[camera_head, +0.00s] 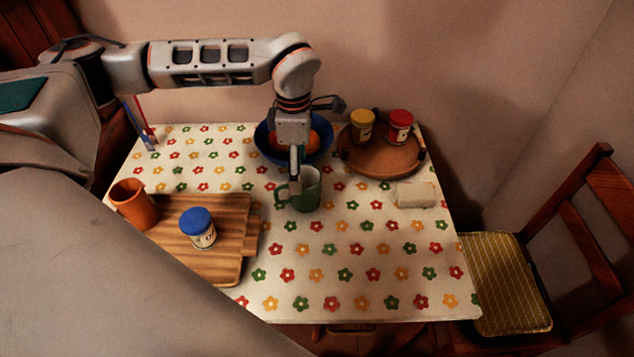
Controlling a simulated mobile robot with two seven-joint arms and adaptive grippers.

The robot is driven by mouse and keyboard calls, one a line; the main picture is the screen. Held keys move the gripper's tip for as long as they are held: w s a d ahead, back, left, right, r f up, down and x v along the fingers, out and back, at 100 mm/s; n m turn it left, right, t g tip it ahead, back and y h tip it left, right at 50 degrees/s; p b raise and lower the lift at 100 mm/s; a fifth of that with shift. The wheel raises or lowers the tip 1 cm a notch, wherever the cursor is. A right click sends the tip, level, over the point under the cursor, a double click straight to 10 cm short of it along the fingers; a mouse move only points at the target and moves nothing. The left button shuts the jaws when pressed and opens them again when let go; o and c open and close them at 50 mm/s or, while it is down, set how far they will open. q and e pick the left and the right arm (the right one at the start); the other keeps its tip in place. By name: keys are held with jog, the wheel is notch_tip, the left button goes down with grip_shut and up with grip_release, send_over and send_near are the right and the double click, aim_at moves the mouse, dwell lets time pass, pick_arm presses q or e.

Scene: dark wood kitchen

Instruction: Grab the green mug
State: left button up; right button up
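The green mug (309,200) stands upright on the flowered tablecloth, near the middle of the table, with its handle toward the left. My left arm reaches in from the left and bends down over the table. My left gripper (295,178) points down at the mug's left rim, just above or touching it. Its fingers overlap the mug in this view, so I cannot tell whether they are open or closed on it. My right gripper is not in view.
A blue bowl (264,142) with orange fruit stands behind my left gripper. A round wooden tray (385,163) holds a yellow jar and a red jar. A wooden board (190,258) holds an orange cup and a blue-lidded jar. A pale block (416,194) lies right. The front right is clear.

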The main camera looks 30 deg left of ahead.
aim_at(310, 199)
pick_arm(q)
jog(key=shift+s+f, duration=0.2)
jog(key=shift+f, duration=0.9)
jog(key=f, duration=0.3)
jog(key=d+f, duration=0.1)
jog(key=f, duration=0.1)
jog(key=shift+w+f+b, duration=0.2)
jog(key=shift+b, duration=0.2)
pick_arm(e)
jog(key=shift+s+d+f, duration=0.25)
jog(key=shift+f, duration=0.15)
pick_arm(q)
jog(key=shift+c, duration=1.2)
jog(key=c, duration=1.2)
jog(key=shift+c, duration=0.3)
jog(key=shift+r, duration=0.1)
